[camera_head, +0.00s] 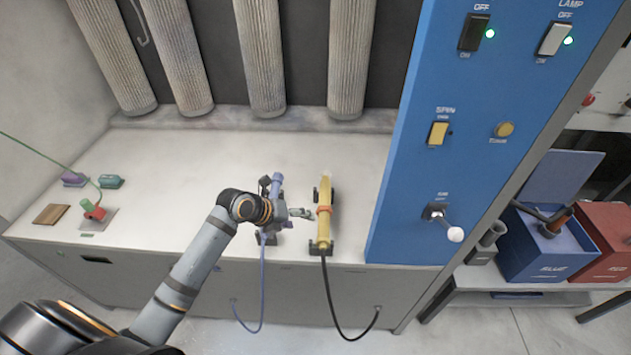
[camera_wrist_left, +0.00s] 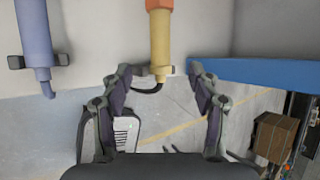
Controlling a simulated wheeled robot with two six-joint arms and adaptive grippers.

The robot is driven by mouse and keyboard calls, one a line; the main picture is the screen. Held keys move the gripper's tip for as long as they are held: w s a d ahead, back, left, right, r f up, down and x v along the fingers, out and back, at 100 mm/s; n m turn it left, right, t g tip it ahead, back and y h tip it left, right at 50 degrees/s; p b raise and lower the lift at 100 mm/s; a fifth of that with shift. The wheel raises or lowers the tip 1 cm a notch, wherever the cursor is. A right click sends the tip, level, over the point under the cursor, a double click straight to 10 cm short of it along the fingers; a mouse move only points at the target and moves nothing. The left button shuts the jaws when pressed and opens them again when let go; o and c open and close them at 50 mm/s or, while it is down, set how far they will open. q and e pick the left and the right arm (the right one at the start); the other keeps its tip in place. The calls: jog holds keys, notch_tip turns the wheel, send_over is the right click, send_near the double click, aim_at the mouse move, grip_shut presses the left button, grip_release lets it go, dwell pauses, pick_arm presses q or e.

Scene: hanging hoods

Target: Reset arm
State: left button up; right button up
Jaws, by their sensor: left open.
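My left gripper (camera_head: 302,213) reaches in from the left over the white bench, just left of the yellow tool (camera_head: 325,212). This tool has a red band, rests in dark holders and trails a black cable. In the left wrist view my gripper (camera_wrist_left: 159,76) is open and empty. The yellow tool (camera_wrist_left: 160,42) shows beyond it, its end between the fingertips in the picture; I cannot tell if they touch. A purple-blue tool (camera_head: 277,182) lies partly hidden behind my wrist; it also shows in the left wrist view (camera_wrist_left: 36,38). My right gripper is not in view.
Ribbed hoses (camera_head: 264,60) hang along the back. A blue switch panel (camera_head: 470,130) with a white-knobbed lever (camera_head: 455,234) stands right. A red-handled item (camera_head: 93,209) and a brown block (camera_head: 50,214) lie at left. Blue (camera_head: 550,250) and red (camera_head: 609,232) bins stand far right.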

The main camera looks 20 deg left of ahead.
pick_arm(q)
jog(key=s+a+f+n+g+y, duration=0.1)
jog(key=s+f+n+g+y, duration=0.15)
jog(key=s+n, duration=1)
jog(key=s+a+f+n+g+y, duration=0.1)
jog(key=s+n+y, duration=0.2)
jog(key=s+n, duration=1)
jog(key=w+a+f+n+g, duration=0.1)
jog(key=a+f+n, duration=0.15)
jog(key=f, duration=1.25)
jog(key=a+f+n, duration=0.1)
jog(key=f+n, duration=0.2)
jog(key=f, duration=1.1)
jog(key=s+f+g+b, duration=0.1)
jog(key=s+f, duration=1.3)
jog(key=s, duration=0.2)
jog(key=shift+s+a, duration=0.2)
jog(key=shift+s, duration=0.2)
